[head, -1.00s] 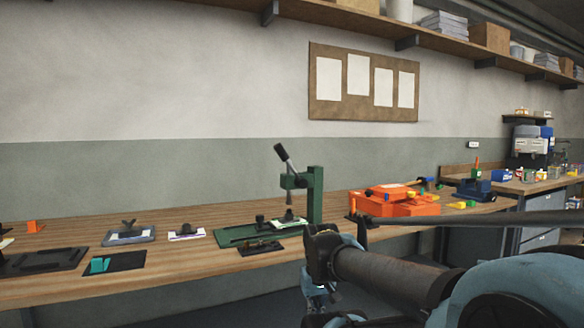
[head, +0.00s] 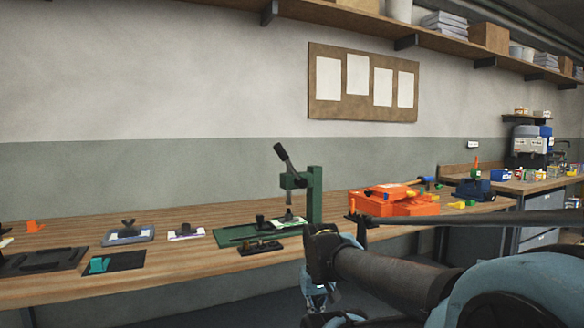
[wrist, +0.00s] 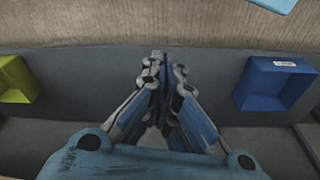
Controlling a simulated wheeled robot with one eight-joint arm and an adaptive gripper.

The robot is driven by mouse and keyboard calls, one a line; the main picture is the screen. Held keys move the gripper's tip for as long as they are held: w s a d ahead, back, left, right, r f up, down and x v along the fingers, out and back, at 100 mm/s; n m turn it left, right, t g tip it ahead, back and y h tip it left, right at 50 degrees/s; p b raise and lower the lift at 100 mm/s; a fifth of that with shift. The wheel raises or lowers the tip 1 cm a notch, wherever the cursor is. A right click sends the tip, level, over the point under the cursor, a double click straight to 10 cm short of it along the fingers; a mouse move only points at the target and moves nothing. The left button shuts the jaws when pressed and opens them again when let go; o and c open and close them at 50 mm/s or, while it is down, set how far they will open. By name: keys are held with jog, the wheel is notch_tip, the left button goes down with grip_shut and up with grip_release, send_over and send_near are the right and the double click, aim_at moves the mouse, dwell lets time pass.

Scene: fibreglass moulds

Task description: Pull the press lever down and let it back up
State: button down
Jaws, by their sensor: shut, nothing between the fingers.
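The green press (head: 314,195) stands on the wooden bench in the head view. Its lever (head: 283,155), with a dark grip, is raised and tilts up to the left. A pale workpiece (head: 290,222) lies on the press base under the ram. My gripper (head: 318,298) hangs low in front of the bench edge, right of and below the press, well apart from the lever. In the wrist view my gripper (wrist: 160,62) has its fingers together and holds nothing. The press does not show in the wrist view.
An orange toolbox (head: 385,205) sits right of the press. Clamped plates (head: 128,235) and dark mats (head: 115,262) lie to its left. In the wrist view a yellow bin (wrist: 15,80) and a blue bin (wrist: 275,85) flank my gripper.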

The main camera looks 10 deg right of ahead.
jog(key=c, duration=2)
grip_release()
jog(key=shift+s+r, duration=0.1)
jog(key=o, duration=0.7)
jog(key=r, duration=0.3)
jog(key=shift+w+r+m, duration=0.15)
jog(key=shift+w+m, duration=0.1)
jog(key=shift+m, duration=0.05)
jog(key=m+g+y, duration=0.1)
jog(key=m+y, duration=0.4)
jog(key=m, duration=1.1)
send_near(280, 151)
jog(key=x, duration=0.3)
jog(key=w+x, duration=0.1)
jog(key=x, duration=0.6)
jog(key=shift+w+d, duration=0.1)
jog(key=shift+w, duration=0.3)
grip_shut()
